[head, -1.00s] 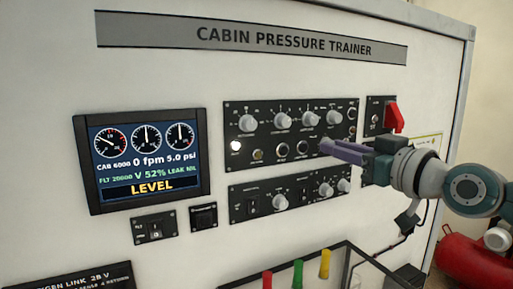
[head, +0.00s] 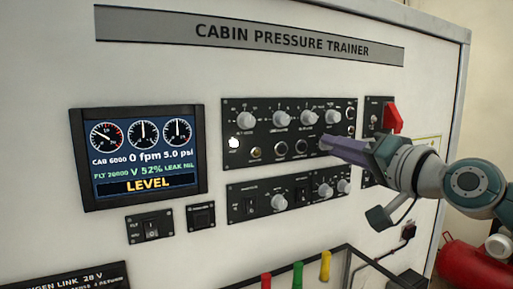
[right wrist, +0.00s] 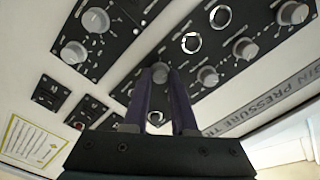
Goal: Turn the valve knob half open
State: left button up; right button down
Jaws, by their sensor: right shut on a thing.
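My right gripper (head: 324,143) reaches in from the right, its purple fingers at the lower right of the upper black knob panel (head: 228,120). In the right wrist view the right gripper (right wrist: 161,78) is shut on a grey knob (right wrist: 160,68), which I take to be the valve knob. The fingers hide most of it in the head view. The screen (head: 145,185) reads "V 52%", "LEVEL", 0 fpm and 5.0 psi. My left gripper is in neither view.
A lower panel (head: 236,192) with more knobs and switches sits just below. A red switch guard (head: 392,119) is close above my right gripper. Red, green and yellow upright pieces (head: 325,266) stand at the bottom. A red cylinder (head: 462,262) lies at lower right.

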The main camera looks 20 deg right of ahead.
jog(key=shift+m+h+p, duration=0.3)
jog(key=shift+m+p, duration=1.15)
jog(key=shift+m, duration=6.35)
jog(key=c, duration=0.7)
grip_release()
